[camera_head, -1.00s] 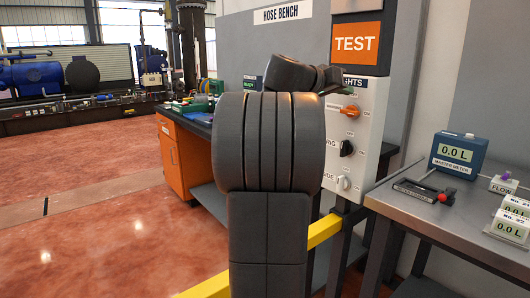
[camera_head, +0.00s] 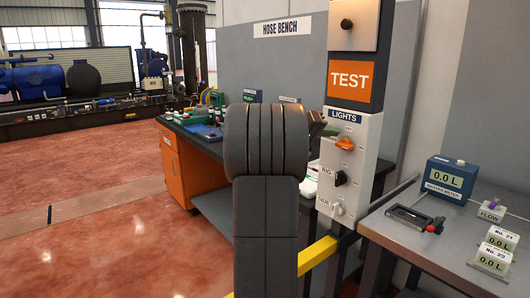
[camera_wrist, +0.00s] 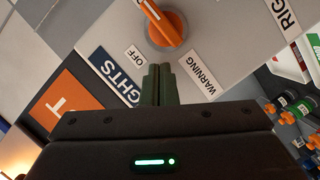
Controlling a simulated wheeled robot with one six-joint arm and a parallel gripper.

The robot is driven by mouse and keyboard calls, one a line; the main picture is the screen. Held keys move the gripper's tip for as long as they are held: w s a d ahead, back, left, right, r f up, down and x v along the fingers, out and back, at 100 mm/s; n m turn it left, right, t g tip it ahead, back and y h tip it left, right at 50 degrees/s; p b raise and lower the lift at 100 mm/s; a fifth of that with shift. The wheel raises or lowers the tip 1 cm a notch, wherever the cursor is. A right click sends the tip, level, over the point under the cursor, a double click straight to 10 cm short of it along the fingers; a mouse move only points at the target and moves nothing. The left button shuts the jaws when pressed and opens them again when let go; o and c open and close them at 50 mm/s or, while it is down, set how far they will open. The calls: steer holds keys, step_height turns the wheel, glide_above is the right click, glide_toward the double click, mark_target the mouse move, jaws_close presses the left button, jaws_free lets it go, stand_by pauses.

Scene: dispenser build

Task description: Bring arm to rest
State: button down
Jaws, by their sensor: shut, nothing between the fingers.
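My arm stands upright in the middle of the head view, in front of the hose bench. In that view my gripper is mostly hidden behind the arm. In the wrist view my gripper (camera_wrist: 159,72) is shut, its two dark green fingertips together with nothing between them. The fingers point toward the orange lights knob (camera_wrist: 166,24) on the white switch panel, with some of the panel face showing between them. The knob also shows in the head view (camera_head: 345,144), just right of the arm.
The switch panel (camera_head: 330,190) stands close to the right of my arm, under the orange TEST sign (camera_head: 352,78). A grey table (camera_head: 410,238) with the master meter (camera_head: 450,180) is at the right. A yellow rail (camera_head: 318,254) crosses low. Open red floor (camera_head: 90,220) lies left.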

steer(key=s+a+f+n+t+h+p, duration=0.1)
steer(key=a+f+n+p, duration=0.1)
steer(key=a+n+p, duration=0.5)
steer(key=a+p, duration=0.2)
steer(key=shift+s+a+h+p, duration=0.2)
steer(key=shift+a+h+p, duration=0.1)
stand_by(0.6)
